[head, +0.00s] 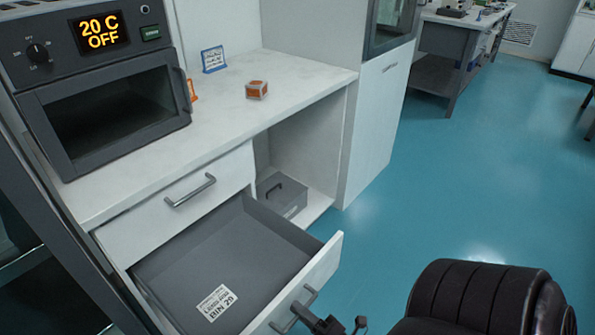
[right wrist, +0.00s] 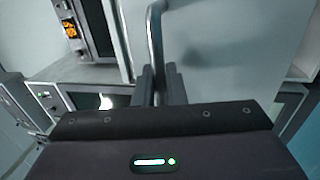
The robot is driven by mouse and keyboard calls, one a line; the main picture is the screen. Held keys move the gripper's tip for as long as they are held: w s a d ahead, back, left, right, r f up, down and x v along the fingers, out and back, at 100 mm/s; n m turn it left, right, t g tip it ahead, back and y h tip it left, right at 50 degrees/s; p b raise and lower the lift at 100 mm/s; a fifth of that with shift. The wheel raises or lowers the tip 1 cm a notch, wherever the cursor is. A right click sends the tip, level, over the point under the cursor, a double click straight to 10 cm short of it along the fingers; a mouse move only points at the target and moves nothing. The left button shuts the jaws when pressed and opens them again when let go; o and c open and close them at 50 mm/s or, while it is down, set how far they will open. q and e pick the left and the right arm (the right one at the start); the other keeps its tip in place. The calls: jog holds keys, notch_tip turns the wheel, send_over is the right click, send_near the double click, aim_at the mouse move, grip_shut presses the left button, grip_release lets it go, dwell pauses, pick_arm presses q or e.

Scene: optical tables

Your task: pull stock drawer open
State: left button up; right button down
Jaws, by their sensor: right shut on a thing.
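The stock drawer (head: 240,250) is the lower one in the white bench. It stands pulled out, with its grey inside bare except for a white label reading BIN 29 (head: 216,303). Its bar handle (head: 295,308) is on the white front at the bottom of the head view; the handle also shows in the right wrist view (right wrist: 155,35). My right gripper (head: 318,322) is at this handle; in the right wrist view its fingers (right wrist: 158,86) are shut on the bar. My left gripper is not in view.
A shut upper drawer (head: 195,195) is above the open one. A grey box (head: 283,196) stands in the open bay beside it. The blue floor (head: 465,180) at right is clear.

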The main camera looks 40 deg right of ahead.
jog(key=c, duration=1.6)
grip_release()
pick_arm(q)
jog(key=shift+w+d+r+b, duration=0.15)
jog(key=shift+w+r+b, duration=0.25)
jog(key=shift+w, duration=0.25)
pick_arm(e)
jog(key=v, duration=0.7)
jog(key=shift+s+d+f, duration=0.1)
jog(key=shift+s, duration=0.3)
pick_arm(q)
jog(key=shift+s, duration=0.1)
